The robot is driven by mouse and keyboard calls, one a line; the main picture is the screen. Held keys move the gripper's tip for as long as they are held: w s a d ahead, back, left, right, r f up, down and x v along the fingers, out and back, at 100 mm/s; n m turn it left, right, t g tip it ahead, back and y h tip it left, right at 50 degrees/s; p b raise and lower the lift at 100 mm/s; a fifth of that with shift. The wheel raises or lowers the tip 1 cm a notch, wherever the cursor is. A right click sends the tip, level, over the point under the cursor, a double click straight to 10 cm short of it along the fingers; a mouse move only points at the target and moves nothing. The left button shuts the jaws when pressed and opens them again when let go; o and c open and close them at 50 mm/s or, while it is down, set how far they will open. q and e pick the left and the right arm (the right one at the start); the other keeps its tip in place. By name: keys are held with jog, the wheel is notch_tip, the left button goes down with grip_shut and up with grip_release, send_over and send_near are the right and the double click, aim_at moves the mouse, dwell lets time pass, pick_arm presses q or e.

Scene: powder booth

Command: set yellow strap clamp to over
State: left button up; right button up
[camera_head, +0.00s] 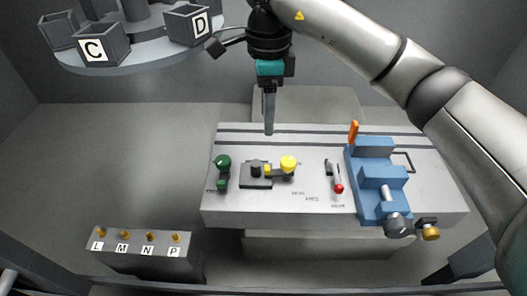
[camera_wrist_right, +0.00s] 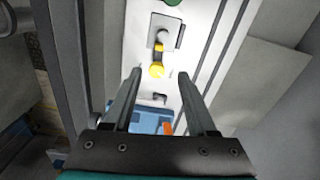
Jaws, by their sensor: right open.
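The yellow strap clamp (camera_head: 288,164) has a round yellow knob and a short arm joined to a dark base plate (camera_head: 257,183) with a dark post, on the pale table. It also shows in the right wrist view (camera_wrist_right: 156,71), beyond and between the fingertips. My right gripper (camera_head: 269,131) points down above the back part of the table, behind the clamp and apart from it. In the right wrist view its two fingers (camera_wrist_right: 159,73) stand apart with nothing held. My left gripper is not in view.
A green-knobbed part (camera_head: 223,162) stands left of the clamp. A red-tipped lever (camera_head: 339,188) and a blue vise (camera_head: 372,180) with an orange handle (camera_head: 353,131) stand right. Small table labels are unreadable. A lettered block (camera_head: 185,268) and a round bin shelf (camera_head: 140,62) are at left.

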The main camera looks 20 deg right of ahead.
aim_at(267, 168)
notch_tip(267, 168, down, 15)
jog(key=shift+s+r, duration=0.15)
jog(key=shift+r, duration=0.05)
dwell(0.3)
grip_shut()
dwell(0.4)
